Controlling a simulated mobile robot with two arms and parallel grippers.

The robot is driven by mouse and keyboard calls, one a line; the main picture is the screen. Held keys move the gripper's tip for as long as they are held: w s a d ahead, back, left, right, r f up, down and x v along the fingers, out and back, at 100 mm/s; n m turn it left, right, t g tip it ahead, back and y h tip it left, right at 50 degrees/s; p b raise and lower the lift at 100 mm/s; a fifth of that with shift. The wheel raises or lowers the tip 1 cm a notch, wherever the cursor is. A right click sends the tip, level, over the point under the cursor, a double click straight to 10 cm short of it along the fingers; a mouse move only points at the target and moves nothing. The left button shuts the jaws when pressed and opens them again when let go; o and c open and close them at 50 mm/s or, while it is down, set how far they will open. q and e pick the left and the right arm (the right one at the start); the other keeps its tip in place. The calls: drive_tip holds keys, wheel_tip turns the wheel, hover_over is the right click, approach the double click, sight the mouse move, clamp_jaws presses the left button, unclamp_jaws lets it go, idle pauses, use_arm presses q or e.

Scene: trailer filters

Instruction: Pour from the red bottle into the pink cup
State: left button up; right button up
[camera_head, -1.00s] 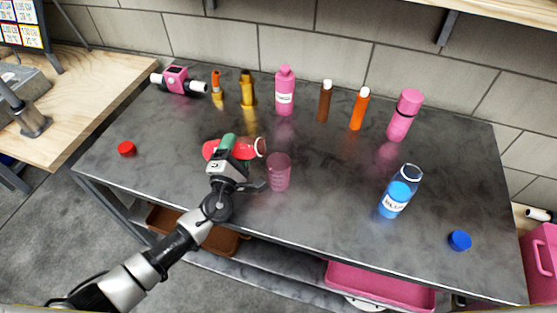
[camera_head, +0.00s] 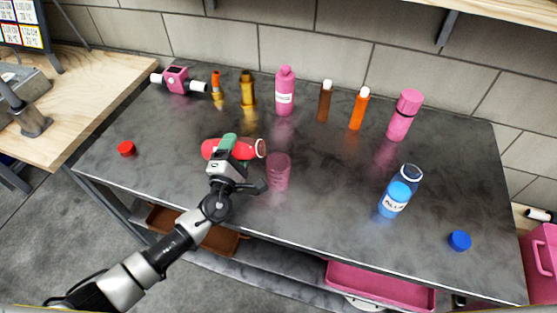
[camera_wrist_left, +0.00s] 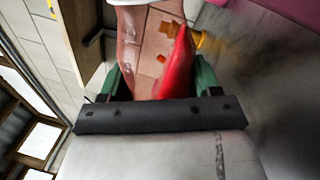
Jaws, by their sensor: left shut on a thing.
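My left gripper (camera_head: 230,146), with green fingers, is shut around the middle of the red bottle (camera_head: 248,149). The bottle lies about level above the table, its open mouth pointing right. The pink cup (camera_head: 278,173) stands upright on the table, just right of and nearer than the mouth. I cannot tell whether the mouth is over the cup's rim. In the left wrist view the bottle (camera_wrist_left: 176,65) is clear, with red liquid lying along one side. The green fingers hold it from both sides (camera_wrist_left: 160,85). The cup's contents cannot be made out. My right gripper is not in view.
A red cap (camera_head: 126,149) lies at left. An open blue bottle (camera_head: 400,192) and blue cap (camera_head: 459,241) are at right. Several bottles, including a pink one (camera_head: 285,92), line the back, with a pink device (camera_head: 177,80).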

use_arm(q)
drive_tip(key=shift+m, duration=0.3)
idle(0.5)
drive_tip(key=shift+s+d+r+m+h+p, duration=0.1)
drive_tip(key=shift+d+r+m+h+p, duration=0.15)
drive_tip(key=shift+r+m+p, duration=0.45)
drive_tip(key=shift+d+r+m+h+p, duration=0.15)
drive_tip(key=shift+r+m+h+p, duration=0.15)
drive_tip(key=shift+m+p, duration=0.6)
idle(2.7)
